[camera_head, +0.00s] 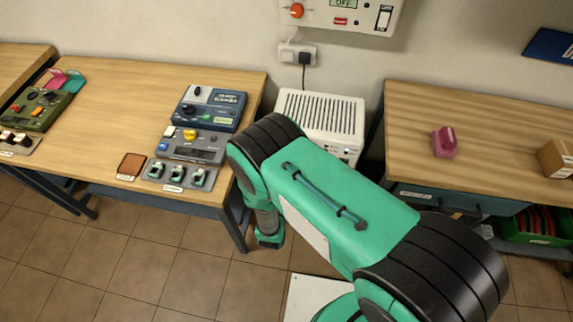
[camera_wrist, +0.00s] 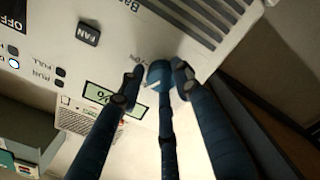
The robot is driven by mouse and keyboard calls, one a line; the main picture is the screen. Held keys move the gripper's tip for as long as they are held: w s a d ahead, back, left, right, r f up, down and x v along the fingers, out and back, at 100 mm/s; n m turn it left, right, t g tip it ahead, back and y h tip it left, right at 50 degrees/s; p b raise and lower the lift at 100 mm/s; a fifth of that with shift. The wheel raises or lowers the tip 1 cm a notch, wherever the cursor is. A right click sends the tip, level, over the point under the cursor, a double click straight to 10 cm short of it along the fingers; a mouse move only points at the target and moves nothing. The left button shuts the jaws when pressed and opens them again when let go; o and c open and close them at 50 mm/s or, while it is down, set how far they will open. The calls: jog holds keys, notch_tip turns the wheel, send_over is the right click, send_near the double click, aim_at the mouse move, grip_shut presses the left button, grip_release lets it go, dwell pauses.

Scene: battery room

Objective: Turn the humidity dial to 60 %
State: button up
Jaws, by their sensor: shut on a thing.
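The white dehumidifier-like unit (camera_head: 322,108) with a slotted top stands between the two tables in the head view. My arm covers most of its front there and hides my gripper. In the wrist view, its white panel (camera_wrist: 55,48) is tilted. My gripper (camera_wrist: 158,82) is shut on the small blue humidity dial (camera_wrist: 159,71), with dark fingers at its sides. The dial has a pale pointer mark, but its setting is not readable. A green display (camera_wrist: 113,97) beside it shows a % sign; its digits are hidden by a finger.
The panel also carries a FAN button (camera_wrist: 88,33) and small RUN and FULL lamps. The left table (camera_head: 110,92) holds several control devices close to my arm. The right table (camera_head: 490,125) holds a pink object (camera_head: 444,143). A wall box (camera_head: 340,14) hangs above the unit.

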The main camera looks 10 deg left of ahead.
jog(key=o, duration=1.1)
jog(key=shift+s+d+f, duration=0.1)
jog(key=shift+d+f, duration=0.15)
jog(key=shift+d, duration=0.05)
jog(key=shift+a+r, duration=0.1)
jog(key=shift+s+a, duration=0.1)
jog(key=shift+s, duration=5.85)
